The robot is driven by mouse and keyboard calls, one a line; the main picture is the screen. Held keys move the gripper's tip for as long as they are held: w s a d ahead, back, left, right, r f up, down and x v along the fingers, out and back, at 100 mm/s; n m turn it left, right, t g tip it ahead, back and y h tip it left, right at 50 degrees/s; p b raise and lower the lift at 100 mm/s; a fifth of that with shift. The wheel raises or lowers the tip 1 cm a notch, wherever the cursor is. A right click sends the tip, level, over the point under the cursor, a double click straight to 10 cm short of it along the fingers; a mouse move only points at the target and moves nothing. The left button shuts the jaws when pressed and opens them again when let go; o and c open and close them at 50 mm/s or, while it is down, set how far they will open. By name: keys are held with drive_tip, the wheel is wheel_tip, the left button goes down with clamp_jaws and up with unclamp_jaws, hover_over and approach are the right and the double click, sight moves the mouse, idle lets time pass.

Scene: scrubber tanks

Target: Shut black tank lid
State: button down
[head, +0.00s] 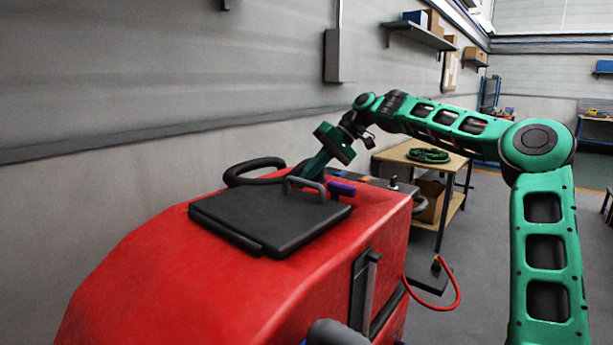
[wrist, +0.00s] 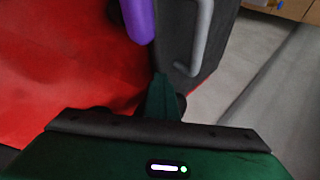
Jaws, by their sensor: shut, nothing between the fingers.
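The black tank lid (head: 265,217) lies flat or nearly flat on top of the red scrubber body; I cannot tell if a small gap is left under it. A grey loop handle (head: 305,182) stands at its far edge. My gripper (head: 308,172) is shut and empty, pointing down just behind that handle, its tips partly hidden. In the wrist view my shut fingers (wrist: 163,88) are over the red body beside a dark panel (wrist: 180,50) with a grey bar handle (wrist: 200,38). I cannot tell whether this is the lid.
The red scrubber body (head: 170,275) fills the foreground. A black hose (head: 250,168) curves behind the lid. A purple grip (head: 342,188) is right of the handle and also shows in the wrist view (wrist: 138,18). A wooden table (head: 405,155) with a green coil stands behind. The wall is at left.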

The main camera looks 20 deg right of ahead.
wheel_tip(320, 180, up, 4)
drive_tip(key=shift+f, duration=0.25)
drive_tip(key=w+d+r, duration=0.1)
drive_tip(key=d+r, duration=0.3)
drive_tip(key=d, duration=0.4)
drive_tip(key=shift+w+d+r, duration=0.35)
drive_tip(key=shift+w+d, duration=0.05)
